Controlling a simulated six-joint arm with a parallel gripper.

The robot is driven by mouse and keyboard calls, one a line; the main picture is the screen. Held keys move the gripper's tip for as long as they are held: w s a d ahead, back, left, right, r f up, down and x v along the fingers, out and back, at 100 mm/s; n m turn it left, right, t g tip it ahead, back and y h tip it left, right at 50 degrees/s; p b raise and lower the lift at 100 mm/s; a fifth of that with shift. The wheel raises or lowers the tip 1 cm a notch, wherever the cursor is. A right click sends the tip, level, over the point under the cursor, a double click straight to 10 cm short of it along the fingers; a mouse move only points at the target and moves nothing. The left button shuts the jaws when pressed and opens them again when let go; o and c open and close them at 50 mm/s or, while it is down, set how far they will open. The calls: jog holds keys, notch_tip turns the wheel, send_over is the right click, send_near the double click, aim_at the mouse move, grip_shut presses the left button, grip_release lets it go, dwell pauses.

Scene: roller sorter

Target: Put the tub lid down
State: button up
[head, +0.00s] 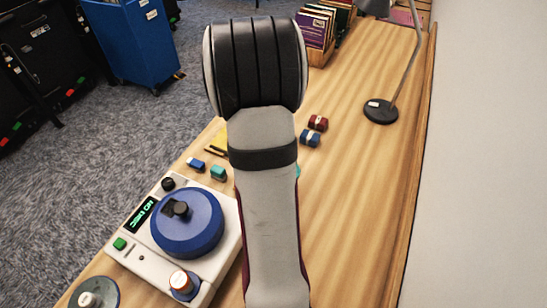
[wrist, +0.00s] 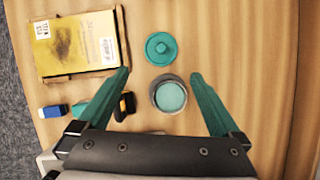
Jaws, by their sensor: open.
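The tub lid, a round teal disc with a raised knob (wrist: 160,49), appears to lie flat on the wooden table in the wrist view, knob up. The small round tub (wrist: 156,101) has a grey rim and teal inside; it stands uncovered just below the lid in the picture, with a narrow gap between them. My gripper (wrist: 160,75) is open and empty, its two teal fingers spread wide either side of the tub, tips just below the lid. In the head view my arm hides the tub and most of this area.
A yellow book (wrist: 75,42) lies left of the lid. A blue-and-white block (wrist: 53,110) and a black-and-yellow item (wrist: 125,104) lie near my left finger. A machine with a blue disc (head: 187,235) and a lamp (head: 381,111) flank the arm. The table right of the lid is clear.

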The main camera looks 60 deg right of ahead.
jog(key=x, duration=1.2)
jog(key=shift+s+a+f, duration=0.1)
jog(key=shift+s+a, duration=0.05)
jog(key=shift+a, duration=0.1)
jog(key=c, duration=1.1)
jog(key=r, duration=0.4)
jog(key=shift+s+r, duration=0.25)
jog(key=shift+r, duration=0.1)
jog(key=s+r, duration=0.6)
jog(key=s, duration=0.5)
jog(key=w+d, duration=0.8)
jog(key=d, duration=0.4)
jog(key=w+f, duration=0.2)
jog(key=w, duration=0.1)
jog(key=w+d+f, duration=0.1)
jog(key=w+f, duration=0.1)
jog(key=w, duration=0.2)
jog(key=w+f, duration=0.2)
jog(key=w, duration=0.2)
jog(key=shift+w+d+f, duration=0.2)
jog(key=shift+d, duration=0.2)
jog(key=shift+f, duration=2)
